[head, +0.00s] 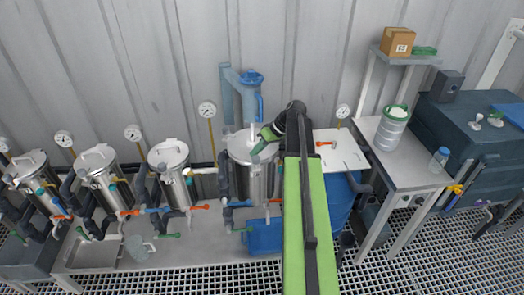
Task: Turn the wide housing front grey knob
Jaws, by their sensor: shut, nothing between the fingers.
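The wide housing (256,182) is a steel cylinder in the middle of the bench, broader than the vessels to its left. My gripper (260,148) is over the right part of its top, pointing left and down. The fingers look shut with nothing held. I cannot tell whether they touch the housing. My green arm runs up from the bottom edge and covers the area just right of the housing. No grey front knob can be made out clearly; it is too small or hidden.
Several narrower steel vessels (171,165) stand left, with coloured valve handles. A blue column (242,100) rises behind the housing. A blue container (264,236) sits below it. A side table (398,168) with a green-lidded jar (393,128) stands right. Grated floor lies in front.

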